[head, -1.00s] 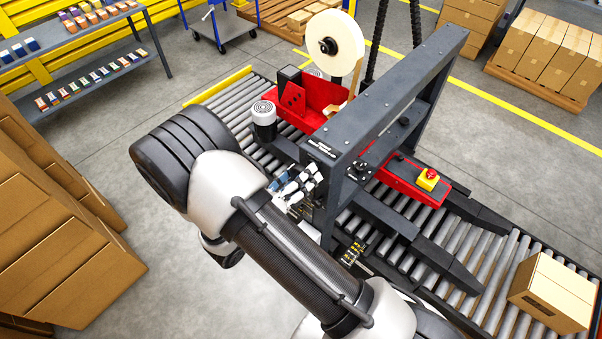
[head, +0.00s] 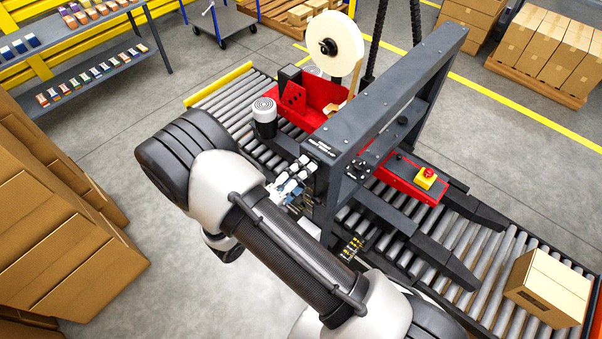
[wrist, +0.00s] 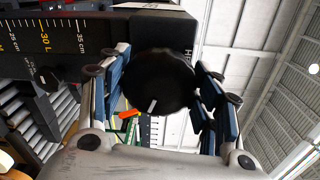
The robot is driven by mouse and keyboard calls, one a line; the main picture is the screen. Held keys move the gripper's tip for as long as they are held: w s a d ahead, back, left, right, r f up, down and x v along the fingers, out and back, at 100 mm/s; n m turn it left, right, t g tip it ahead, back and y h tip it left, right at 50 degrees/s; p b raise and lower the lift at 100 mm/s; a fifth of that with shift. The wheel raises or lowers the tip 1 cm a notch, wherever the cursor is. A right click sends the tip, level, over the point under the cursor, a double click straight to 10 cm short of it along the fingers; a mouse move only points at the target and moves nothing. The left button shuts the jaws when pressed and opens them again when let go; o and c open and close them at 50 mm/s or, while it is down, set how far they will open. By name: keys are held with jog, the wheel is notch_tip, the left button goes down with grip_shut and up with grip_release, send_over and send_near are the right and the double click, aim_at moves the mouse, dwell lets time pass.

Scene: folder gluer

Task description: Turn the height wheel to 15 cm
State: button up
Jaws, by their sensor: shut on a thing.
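The height wheel (wrist: 158,80) is a round black knob with a white mark near its lower edge in the wrist view. My gripper (wrist: 160,92) has its blue-padded fingers on both sides of the wheel and is shut on it. An orange piece (wrist: 129,114) shows beside the wheel. In the head view my gripper (head: 292,182) is at the left post of the carton machine (head: 385,110); the wheel is hidden there.
A roller conveyor (head: 215,98) runs through the machine. A carton (head: 550,285) sits on its right end. A tape roll (head: 335,45) stands above the red unit. Stacked cartons (head: 65,240) fill the left side, with open floor between.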

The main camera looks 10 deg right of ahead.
dwell(0.5)
jog(key=o, duration=1.1)
jog(key=v, duration=1.2)
jog(key=shift+s, duration=0.1)
